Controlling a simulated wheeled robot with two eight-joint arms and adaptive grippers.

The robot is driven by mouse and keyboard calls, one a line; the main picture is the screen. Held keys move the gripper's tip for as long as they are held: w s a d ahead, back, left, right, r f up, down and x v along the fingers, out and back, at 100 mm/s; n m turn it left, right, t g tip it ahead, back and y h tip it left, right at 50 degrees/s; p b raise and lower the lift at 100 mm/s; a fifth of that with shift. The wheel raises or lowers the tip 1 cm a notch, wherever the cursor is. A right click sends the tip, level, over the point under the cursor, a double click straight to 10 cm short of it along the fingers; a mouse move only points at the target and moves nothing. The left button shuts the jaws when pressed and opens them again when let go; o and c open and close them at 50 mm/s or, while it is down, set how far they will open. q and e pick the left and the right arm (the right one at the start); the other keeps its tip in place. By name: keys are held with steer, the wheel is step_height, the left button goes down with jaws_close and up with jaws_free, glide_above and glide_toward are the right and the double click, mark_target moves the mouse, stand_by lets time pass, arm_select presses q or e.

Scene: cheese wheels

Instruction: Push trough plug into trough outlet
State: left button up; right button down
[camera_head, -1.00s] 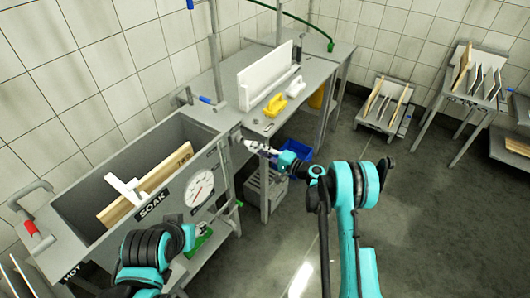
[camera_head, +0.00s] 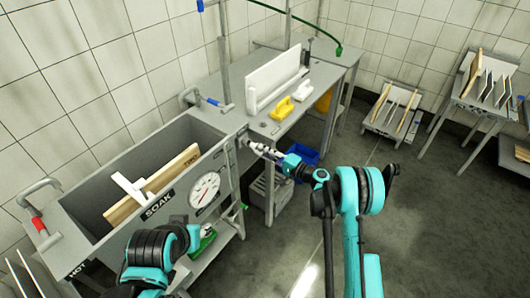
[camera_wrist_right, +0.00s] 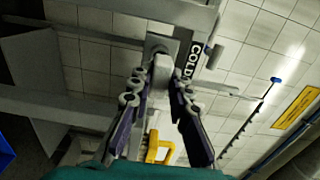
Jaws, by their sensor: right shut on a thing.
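The grey trough (camera_head: 66,226), marked SOAK, stands at the left with a round dial on its front. My right gripper (camera_head: 250,146) is at the trough's right end, below the corner of the grey table. In the right wrist view my right gripper (camera_wrist_right: 163,82) is shut on a small pale grey piece (camera_wrist_right: 161,72), seemingly the trough plug. It lies against or just before the grey end fitting beside the COLD label. The outlet opening is hidden, so I cannot tell whether the plug is inside it. My left arm shows at lower left, but its gripper is out of view.
A blue bin (camera_head: 302,154) is below. Board racks (camera_head: 392,116) stand at the right; the floor between is clear.

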steer(key=shift+x, duration=1.85)
steer(key=c, duration=1.3)
jaws_free()
steer(key=shift+c, duration=0.2)
steer(key=v, duration=1.2)
steer(key=shift+d, duration=0.1)
